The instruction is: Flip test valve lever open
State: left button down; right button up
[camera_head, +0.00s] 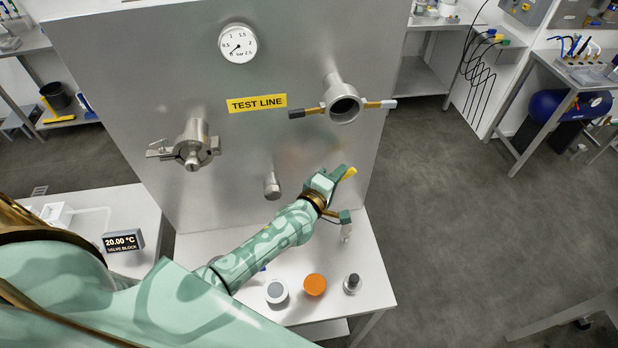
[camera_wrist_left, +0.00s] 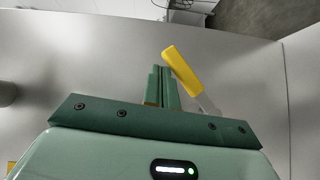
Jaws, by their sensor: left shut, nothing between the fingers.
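The test valve lever (camera_head: 349,173) has a yellow grip and stands at the lower right of the upright steel panel. In the left wrist view the yellow grip (camera_wrist_left: 183,72) slants, and its bare metal shank runs down to the right behind my gripper's edge. My left gripper (camera_head: 338,173) is right beside the lever in the head view. Its fingers (camera_wrist_left: 162,80) are shut and empty, just left of the yellow grip in the wrist view. I cannot tell whether they touch it. The valve body is hidden behind my gripper. My right gripper is not in view.
The panel bears a pressure gauge (camera_head: 238,43), a TEST LINE label (camera_head: 257,103), a clamped fitting (camera_head: 193,146), an open port (camera_head: 342,104) and a short knob (camera_head: 271,186). A grey-topped jar (camera_head: 277,291), an orange cap (camera_head: 315,285) and a small black-topped item (camera_head: 353,283) stand on the bench below.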

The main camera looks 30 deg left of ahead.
aim_at(351, 174)
pick_arm(q)
jog(key=shift+w+d+f, duration=0.55)
jog(key=shift+d, duration=0.2)
jog(key=shift+w+d+f, duration=0.2)
jog(key=shift+d+f, duration=0.1)
jog(key=shift+w+d+f+m+g+y+p, duration=0.25)
jog(key=shift+f+m+g+p, duration=0.25)
jog(key=shift+p, duration=0.3)
jog(key=shift+w+d+f+m+g+y+p, duration=0.15)
jog(key=shift+d+f+m+g+p, duration=0.2)
jog(key=shift+f+g+p, duration=0.3)
jog(key=shift+a, duration=0.1)
jog(key=shift+r, duration=0.15)
